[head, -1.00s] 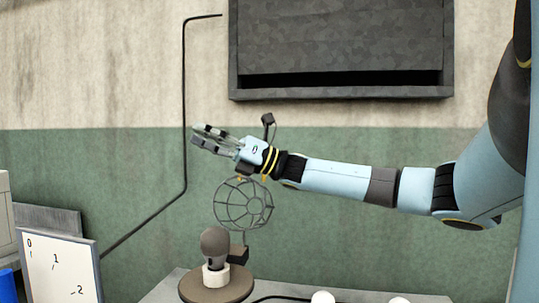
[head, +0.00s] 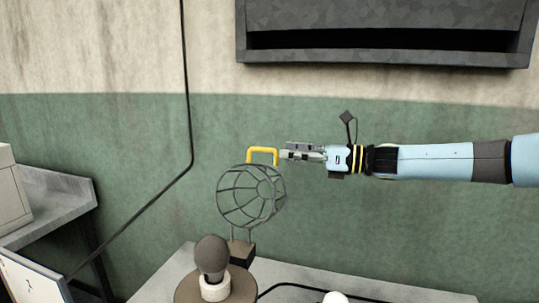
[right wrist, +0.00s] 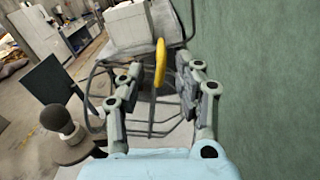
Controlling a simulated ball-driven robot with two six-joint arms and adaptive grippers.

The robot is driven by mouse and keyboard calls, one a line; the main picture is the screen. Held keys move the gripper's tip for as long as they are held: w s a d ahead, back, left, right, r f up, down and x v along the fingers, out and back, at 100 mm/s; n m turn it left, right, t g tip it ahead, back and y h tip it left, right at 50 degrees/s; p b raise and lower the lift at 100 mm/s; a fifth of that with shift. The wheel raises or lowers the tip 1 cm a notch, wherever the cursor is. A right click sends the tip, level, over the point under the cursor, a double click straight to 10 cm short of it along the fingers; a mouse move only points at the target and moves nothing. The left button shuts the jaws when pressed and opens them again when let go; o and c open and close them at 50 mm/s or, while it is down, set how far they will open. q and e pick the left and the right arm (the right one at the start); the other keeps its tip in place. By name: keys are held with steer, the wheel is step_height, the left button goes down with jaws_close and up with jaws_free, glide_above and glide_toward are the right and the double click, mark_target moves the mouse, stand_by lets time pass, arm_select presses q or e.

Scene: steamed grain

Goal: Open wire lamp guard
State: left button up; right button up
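The wire lamp guard (head: 222,200) is a dark round cage with a yellow handle (head: 262,149) on top. It stands on a dark block (head: 241,252), above and behind a grey bulb (head: 211,256) in a white socket; the bulb looks outside the cage. My right gripper (head: 285,154) is just right of the handle, pointing left. In the right wrist view its fingers (right wrist: 165,74) are spread, with the yellow handle (right wrist: 160,62) in line with the gap between them. I cannot tell whether they touch it. My left gripper is not in view.
A round brown base (head: 190,292) carries the socket on a grey table (head: 165,290). A white ball-like object (head: 337,297) and a black cable lie at the front. The green wall is close behind. A dark wall cabinet (head: 390,20) hangs above my right arm.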

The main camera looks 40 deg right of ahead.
mark_target(267, 151)
steer(key=x, duration=0.5)
steer(key=shift+w+d, duration=0.15)
steer(key=shift+w, duration=0.05)
steer(key=shift+w+a, duration=0.35)
steer(key=shift+w, duration=0.25)
jaws_close()
